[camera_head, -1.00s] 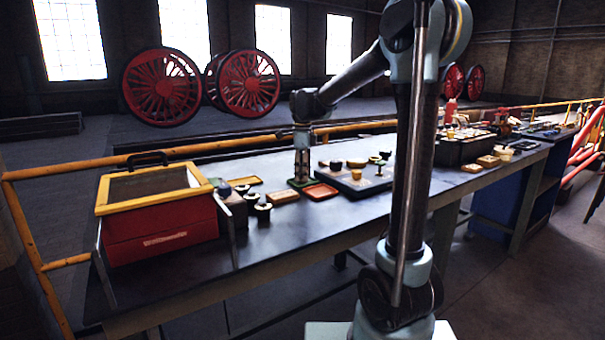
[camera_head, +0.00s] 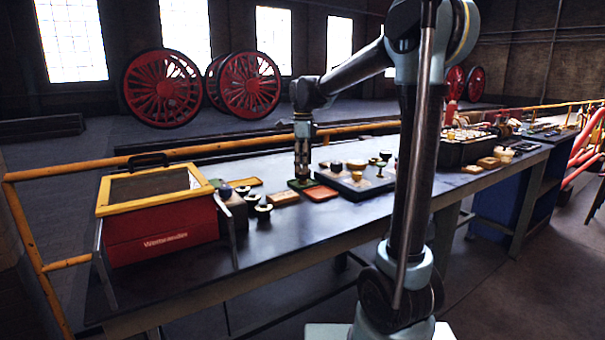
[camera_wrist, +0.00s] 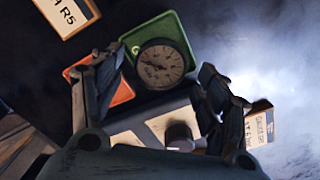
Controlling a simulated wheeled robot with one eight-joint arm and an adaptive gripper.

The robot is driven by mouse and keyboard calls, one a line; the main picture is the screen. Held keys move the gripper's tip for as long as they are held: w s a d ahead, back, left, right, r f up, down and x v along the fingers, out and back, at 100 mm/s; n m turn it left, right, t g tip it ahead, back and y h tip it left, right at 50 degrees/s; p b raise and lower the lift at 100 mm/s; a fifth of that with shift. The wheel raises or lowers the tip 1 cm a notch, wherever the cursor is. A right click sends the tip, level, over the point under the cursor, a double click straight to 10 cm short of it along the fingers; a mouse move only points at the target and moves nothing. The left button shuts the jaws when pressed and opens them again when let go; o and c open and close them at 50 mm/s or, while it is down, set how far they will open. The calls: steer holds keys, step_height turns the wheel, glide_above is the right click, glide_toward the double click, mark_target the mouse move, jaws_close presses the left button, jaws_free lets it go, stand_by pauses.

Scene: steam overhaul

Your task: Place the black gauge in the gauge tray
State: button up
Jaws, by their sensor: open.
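The black gauge (camera_wrist: 160,66), with a dark rim and a pale dial, lies face up over the green tray (camera_wrist: 152,28) in the wrist view. The green tray also shows in the head view (camera_head: 298,185), under my gripper (camera_head: 303,172). In the wrist view my gripper (camera_wrist: 160,62) is open, with one finger on each side of the gauge. Small gaps seem to show between the fingers and the rim. The gauge's underside is hidden. I cannot make out the gauge in the head view.
An orange tray (camera_head: 321,194) lies close beside the green one. A red box with a yellow-framed lid (camera_head: 155,205) stands left on the bench. A grey board with several small parts (camera_head: 352,187) lies to the right. The bench front (camera_head: 300,235) is clear.

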step_height(320, 180, up, 8)
stand_by(0.4)
steer(key=shift+s, duration=0.1)
